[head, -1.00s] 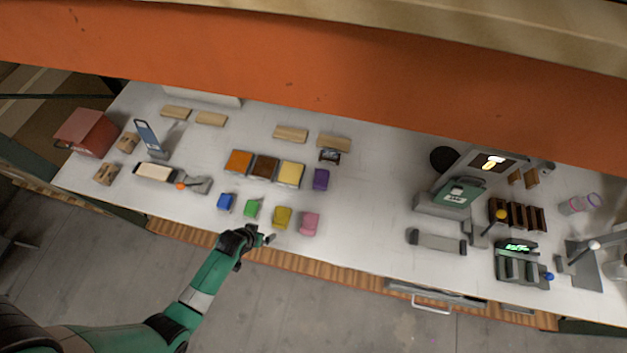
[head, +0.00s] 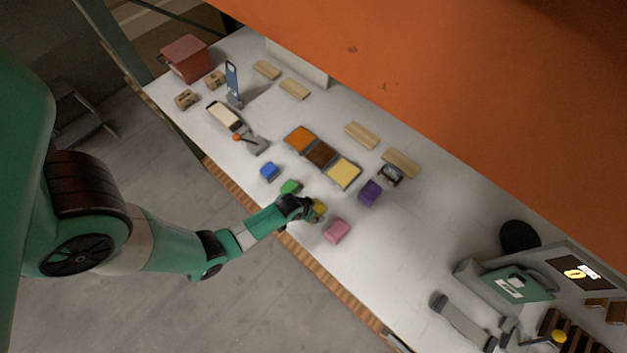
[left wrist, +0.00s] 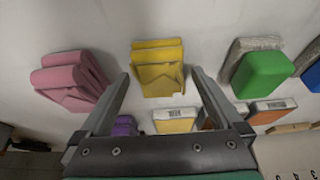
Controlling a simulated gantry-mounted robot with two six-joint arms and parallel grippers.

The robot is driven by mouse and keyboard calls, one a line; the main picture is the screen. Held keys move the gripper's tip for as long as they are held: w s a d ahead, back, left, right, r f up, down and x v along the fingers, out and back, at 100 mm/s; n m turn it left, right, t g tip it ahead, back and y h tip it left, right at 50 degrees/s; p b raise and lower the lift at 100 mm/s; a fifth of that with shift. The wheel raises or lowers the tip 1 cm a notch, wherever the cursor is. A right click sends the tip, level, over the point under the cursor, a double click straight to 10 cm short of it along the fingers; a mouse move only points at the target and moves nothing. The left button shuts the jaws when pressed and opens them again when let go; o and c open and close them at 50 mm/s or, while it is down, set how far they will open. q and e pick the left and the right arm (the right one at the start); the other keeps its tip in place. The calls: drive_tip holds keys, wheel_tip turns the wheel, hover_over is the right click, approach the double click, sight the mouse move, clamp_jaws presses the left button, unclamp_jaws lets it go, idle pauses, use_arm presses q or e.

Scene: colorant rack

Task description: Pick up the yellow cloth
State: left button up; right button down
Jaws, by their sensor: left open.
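The yellow cloth (left wrist: 157,68) is a folded bundle on the white table, seen in the left wrist view ahead of my left gripper (left wrist: 158,80). The gripper's two fingers are spread apart, one on each side of the cloth in that view. I cannot tell whether they touch it. In the head view, my left gripper (head: 308,208) is right at the yellow cloth (head: 319,207) and hides part of it. My right gripper is not in view.
Orange, brown and yellow trays (head: 343,172) stand behind. The table's front edge (head: 320,268) is close.

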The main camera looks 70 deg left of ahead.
use_arm(q)
drive_tip(key=shift+w+a+f, duration=0.1)
drive_tip(key=shift+w+f, duration=0.05)
drive_tip(key=shift+f, duration=0.15)
drive_tip(key=shift+r, duration=0.1)
drive_tip(key=c, duration=1.3)
wheel_tip(320, 180, up, 10)
drive_tip(key=p, duration=0.9)
